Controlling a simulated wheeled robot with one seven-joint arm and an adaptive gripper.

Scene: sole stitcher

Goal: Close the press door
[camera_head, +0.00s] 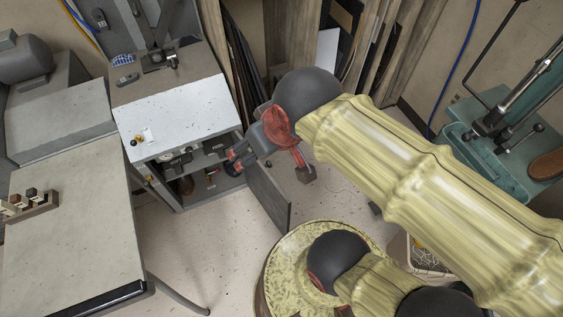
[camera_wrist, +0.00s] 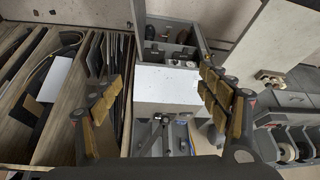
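The press is a grey cabinet with a white top (camera_head: 185,115) and open shelves at its front. Its door (camera_head: 270,196), a grey panel, stands swung open at the right front corner in the head view. My gripper (camera_head: 268,168) is near the door's upper end, in front of the cabinet's right side. Its fingers are spread apart. The wrist view shows the gold-padded fingers (camera_wrist: 158,98) wide open with nothing between them. The white top (camera_wrist: 165,85) lies beyond them. Whether a finger touches the door cannot be told.
A grey table (camera_head: 75,235) stands left of the cabinet. Wooden boards (camera_head: 350,50) lean on the wall behind my arm. A teal machine (camera_head: 485,135) is at the right. Bare floor (camera_head: 190,245) lies in front of the cabinet.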

